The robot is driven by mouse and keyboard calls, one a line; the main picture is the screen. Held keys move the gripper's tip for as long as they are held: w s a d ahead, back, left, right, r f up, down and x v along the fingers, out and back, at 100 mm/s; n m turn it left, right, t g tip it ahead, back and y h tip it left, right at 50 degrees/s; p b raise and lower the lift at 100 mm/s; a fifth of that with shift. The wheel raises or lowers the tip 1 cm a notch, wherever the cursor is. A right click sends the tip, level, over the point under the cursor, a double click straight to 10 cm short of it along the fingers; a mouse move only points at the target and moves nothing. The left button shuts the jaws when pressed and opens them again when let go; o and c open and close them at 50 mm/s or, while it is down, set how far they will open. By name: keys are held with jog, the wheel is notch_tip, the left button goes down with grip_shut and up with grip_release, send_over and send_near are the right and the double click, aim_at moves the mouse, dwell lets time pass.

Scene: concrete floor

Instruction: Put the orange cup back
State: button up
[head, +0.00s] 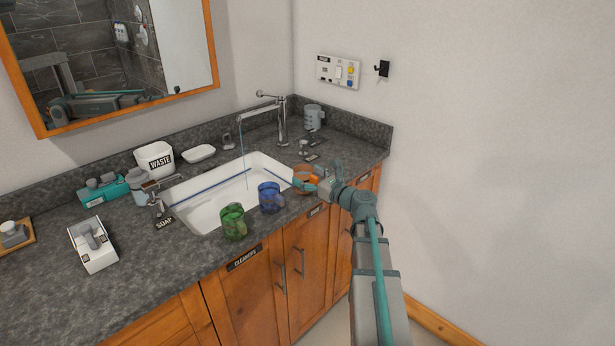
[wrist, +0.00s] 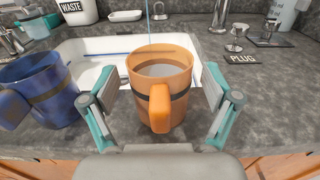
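The orange cup (head: 302,173) stands upright on the counter by the sink's front right corner. In the wrist view the orange cup (wrist: 150,70) is in the middle, with a dark band and its handle pointing toward my wrist. My gripper (head: 314,182) is at the cup, coming from the right in the head view. In the wrist view my gripper (wrist: 160,112) is open, with one finger on each side of the cup and a visible gap on both sides. In the head view the gripper partly hides the cup.
A blue cup (head: 269,198) stands close to the left, and a green cup (head: 233,222) beyond it. The white sink (head: 205,206) lies behind, under a running faucet (head: 281,125). A plug (wrist: 236,46) and a grey cup (head: 313,117) are at the back right.

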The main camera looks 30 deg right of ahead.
jog(key=shift+r, duration=0.2)
jog(key=b+v, duration=0.1)
jog(key=v, duration=1.1)
dwell(0.3)
